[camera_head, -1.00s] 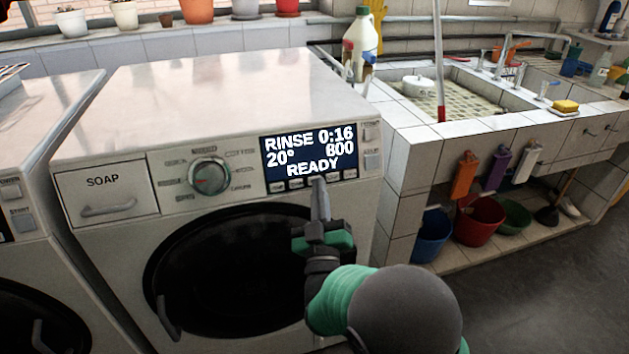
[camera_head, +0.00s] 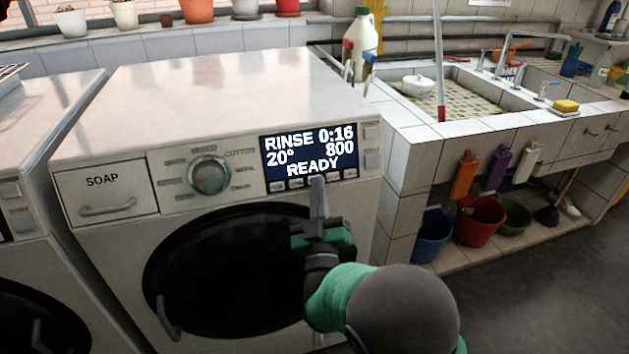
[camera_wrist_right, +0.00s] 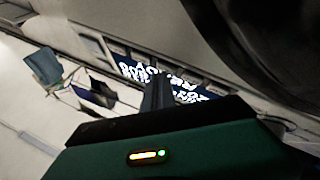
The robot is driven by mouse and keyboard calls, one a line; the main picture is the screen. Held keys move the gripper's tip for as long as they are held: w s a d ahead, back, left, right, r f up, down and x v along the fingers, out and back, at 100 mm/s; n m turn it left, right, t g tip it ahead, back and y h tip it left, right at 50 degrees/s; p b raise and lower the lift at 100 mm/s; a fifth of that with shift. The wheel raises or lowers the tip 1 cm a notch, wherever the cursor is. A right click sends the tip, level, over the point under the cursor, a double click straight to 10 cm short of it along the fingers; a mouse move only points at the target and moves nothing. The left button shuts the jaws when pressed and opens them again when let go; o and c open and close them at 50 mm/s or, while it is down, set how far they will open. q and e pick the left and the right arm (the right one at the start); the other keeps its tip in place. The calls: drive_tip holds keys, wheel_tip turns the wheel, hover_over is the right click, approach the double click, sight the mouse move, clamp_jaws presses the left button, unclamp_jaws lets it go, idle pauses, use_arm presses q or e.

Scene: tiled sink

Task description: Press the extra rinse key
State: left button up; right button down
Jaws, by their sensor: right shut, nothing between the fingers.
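The white washing machine (camera_head: 215,85) faces me, with a dark display (camera_head: 308,155) reading "RINSE 0:16, 20°, 800, READY". A row of small keys (camera_head: 277,187) runs along the lower edge of the display; their labels are too small to read. My right gripper (camera_head: 318,180) is shut and empty. Its tips are at this row, right of its middle, and cover a key there. I cannot tell whether they touch it. In the right wrist view the shut fingers (camera_wrist_right: 157,92) point at the display (camera_wrist_right: 165,80) and key row. My left gripper is not in view.
A programme dial (camera_head: 210,176) and a soap drawer (camera_head: 103,192) are left of the display. Two more buttons (camera_head: 371,145) sit to its right. The round dark door (camera_head: 225,265) is below. A tiled sink (camera_head: 470,95) stands at the right.

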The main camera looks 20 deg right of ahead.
idle(0.4)
drive_tip(key=shift+s+r, duration=0.2)
drive_tip(key=shift+s, duration=0.25)
drive_tip(key=s+r+p, duration=0.1)
drive_tip(key=s+r, duration=0.1)
drive_tip(key=s, duration=0.3)
drive_tip(key=shift+s+d+p, duration=0.15)
drive_tip(key=shift+s+p, duration=0.15)
drive_tip(key=shift+s, duration=0.05)
